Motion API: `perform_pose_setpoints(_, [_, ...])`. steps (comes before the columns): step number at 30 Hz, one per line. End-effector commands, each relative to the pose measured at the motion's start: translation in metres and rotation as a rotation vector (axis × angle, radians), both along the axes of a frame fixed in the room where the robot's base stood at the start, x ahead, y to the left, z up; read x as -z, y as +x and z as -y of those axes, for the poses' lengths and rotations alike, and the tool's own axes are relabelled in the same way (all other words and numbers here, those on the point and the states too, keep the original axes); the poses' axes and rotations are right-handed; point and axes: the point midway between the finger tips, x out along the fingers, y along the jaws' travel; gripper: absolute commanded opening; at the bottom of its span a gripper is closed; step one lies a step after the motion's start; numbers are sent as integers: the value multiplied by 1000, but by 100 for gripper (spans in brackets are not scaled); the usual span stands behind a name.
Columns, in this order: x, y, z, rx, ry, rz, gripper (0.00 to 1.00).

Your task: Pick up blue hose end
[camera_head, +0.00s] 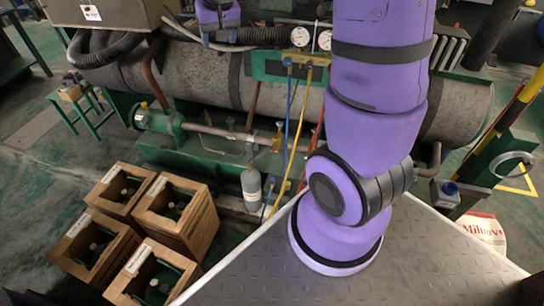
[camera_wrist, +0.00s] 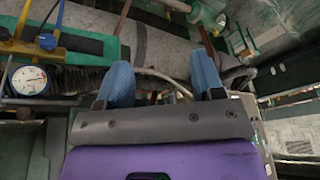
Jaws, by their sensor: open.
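The blue hose (camera_head: 288,100) hangs from the gauge manifold (camera_head: 292,68) in the head view and runs down beside a yellow hose. A blue fitting (camera_head: 288,63) shows at its top; its lower end is small and hard to make out near the grey bottle. In the wrist view a blue fitting (camera_wrist: 47,42) shows at the far left, above a round gauge. My gripper (camera_wrist: 162,76) is open, its two blue fingers wide apart with nothing held between them. It is right of the fitting and apart from it.
Two gauges (camera_head: 300,37) sit on the manifold before a large grey tank (camera_head: 200,75). A grey bottle (camera_head: 251,188) stands below. Several open boxes (camera_head: 175,212) with bottles stand at lower left. A metal plate (camera_head: 430,260) fills the lower right. A dark corrugated hose (camera_wrist: 90,82) crosses behind my fingers.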

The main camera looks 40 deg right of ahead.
Motion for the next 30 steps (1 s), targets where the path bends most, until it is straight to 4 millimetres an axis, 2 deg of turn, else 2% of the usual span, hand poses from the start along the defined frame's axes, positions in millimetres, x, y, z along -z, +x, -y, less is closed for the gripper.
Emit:
perform_pose_setpoints(1, [17,11,7,17,3,-13,62])
perform_pose_setpoints(6, [66,41,30,69,10,-33,62])
perform_pose_setpoints(11, [117,64,51,117,17,-50,62])
perform_pose_setpoints(15, [166,78,69,157,23,-66,62])
perform_pose_setpoints(23, [265,91,102,234,33,-95,62])
perform_pose_setpoints(30, [364,85,127,302,44,-122,62])
